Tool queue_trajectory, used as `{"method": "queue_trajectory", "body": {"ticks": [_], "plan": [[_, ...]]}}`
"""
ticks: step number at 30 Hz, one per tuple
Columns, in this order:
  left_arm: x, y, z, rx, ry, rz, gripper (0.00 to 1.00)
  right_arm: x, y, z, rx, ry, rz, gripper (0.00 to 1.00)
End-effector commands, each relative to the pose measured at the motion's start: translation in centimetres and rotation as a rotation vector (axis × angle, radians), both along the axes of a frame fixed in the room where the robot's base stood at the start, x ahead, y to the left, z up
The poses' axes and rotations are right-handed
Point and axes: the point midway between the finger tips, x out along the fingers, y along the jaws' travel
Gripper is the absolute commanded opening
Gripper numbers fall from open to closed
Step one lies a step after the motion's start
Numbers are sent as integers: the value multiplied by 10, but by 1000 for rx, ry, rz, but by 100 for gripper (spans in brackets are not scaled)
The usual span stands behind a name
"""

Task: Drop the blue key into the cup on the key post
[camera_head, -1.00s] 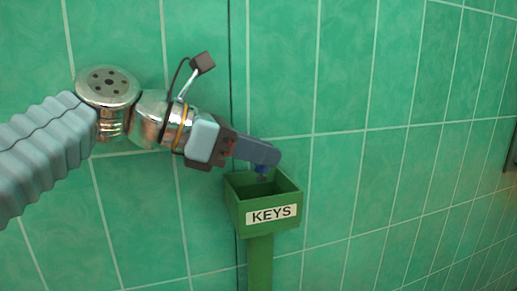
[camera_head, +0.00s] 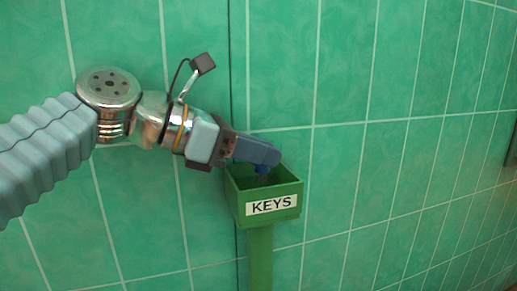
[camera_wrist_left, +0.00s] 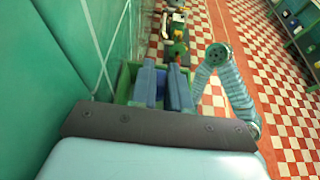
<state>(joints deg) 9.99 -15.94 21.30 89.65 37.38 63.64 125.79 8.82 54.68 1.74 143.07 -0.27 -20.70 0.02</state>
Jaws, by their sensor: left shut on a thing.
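The cup (camera_head: 266,205) is an open green box with a white KEYS label, on top of a green key post (camera_head: 260,258). My left gripper (camera_head: 268,157) reaches in from the left, its fingers just over the cup's opening. It is shut on the blue key (camera_head: 262,169); only a small blue part shows below the fingertips, at the mouth of the cup. The rest of the key is hidden by the fingers. In the left wrist view the two blue-grey fingers (camera_wrist_left: 164,88) lie over the green cup (camera_wrist_left: 125,82). My right gripper is not seen.
A green tiled wall (camera_head: 400,100) stands close behind the post. In the left wrist view a red and white checkered floor (camera_wrist_left: 285,110) spreads to the right, with several objects along the wall and a shelf (camera_wrist_left: 305,40) at the far right.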

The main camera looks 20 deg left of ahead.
Motion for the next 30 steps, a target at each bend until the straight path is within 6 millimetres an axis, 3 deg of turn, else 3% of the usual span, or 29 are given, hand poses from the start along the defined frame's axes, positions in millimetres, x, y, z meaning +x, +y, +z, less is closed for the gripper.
{"method": "queue_trajectory", "body": {"ticks": [26, 27, 30], "plan": [[0, 0, -9, -1, -1, 1, 0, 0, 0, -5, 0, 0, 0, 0], [0, 0, -9, -1, -1, 1, 19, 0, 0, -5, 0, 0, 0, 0], [0, 0, -9, -1, -1, 0, 34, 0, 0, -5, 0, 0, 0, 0]]}}
